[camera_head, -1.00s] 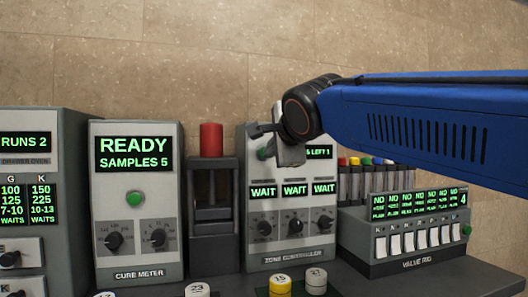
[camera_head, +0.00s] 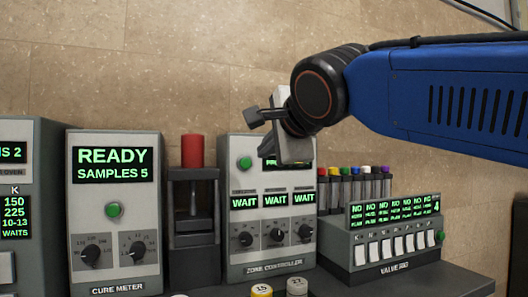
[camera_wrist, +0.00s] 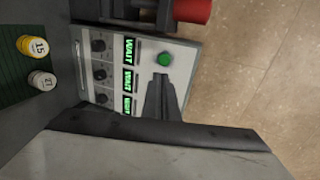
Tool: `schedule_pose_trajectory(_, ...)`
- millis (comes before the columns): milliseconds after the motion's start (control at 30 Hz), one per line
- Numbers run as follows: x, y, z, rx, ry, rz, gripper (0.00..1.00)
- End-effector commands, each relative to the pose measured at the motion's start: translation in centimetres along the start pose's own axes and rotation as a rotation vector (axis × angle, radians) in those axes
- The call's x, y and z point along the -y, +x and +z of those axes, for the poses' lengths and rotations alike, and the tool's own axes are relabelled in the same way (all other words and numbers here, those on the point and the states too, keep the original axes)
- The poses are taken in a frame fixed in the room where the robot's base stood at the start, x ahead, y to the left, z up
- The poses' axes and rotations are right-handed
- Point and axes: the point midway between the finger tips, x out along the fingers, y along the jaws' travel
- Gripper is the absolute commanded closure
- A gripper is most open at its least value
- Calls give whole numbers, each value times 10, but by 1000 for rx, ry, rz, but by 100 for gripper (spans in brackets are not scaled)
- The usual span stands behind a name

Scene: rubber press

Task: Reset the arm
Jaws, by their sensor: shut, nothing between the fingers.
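My gripper (camera_head: 262,116) hangs in front of the upper part of the zone controller (camera_head: 235,262), at the end of my blue arm. Its fingers are shut and empty. In the wrist view the closed fingers (camera_wrist: 161,98) point toward the zone controller (camera_wrist: 177,48), near its green button (camera_wrist: 165,59). I cannot tell whether they touch it. The wrist hides part of the controller's top display in the head view. The three lower displays read WAIT.
Left of the controller stand a press with a red cylinder (camera_head: 192,151) and the cure meter (camera_head: 113,255), reading READY SAMPLES 5. To the right is the valve rig (camera_head: 395,257), with capped vials (camera_head: 352,188) behind it. Yellow (camera_head: 261,291) and grey (camera_head: 297,286) pucks sit in front.

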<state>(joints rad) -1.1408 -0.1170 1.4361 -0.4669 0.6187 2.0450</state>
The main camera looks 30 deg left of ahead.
Motion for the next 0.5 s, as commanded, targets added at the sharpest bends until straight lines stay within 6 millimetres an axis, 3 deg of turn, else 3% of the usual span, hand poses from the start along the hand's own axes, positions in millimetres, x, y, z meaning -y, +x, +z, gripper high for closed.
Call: schedule_pose_trajectory(500,-3,-1,-7,-9,-10,6,100)
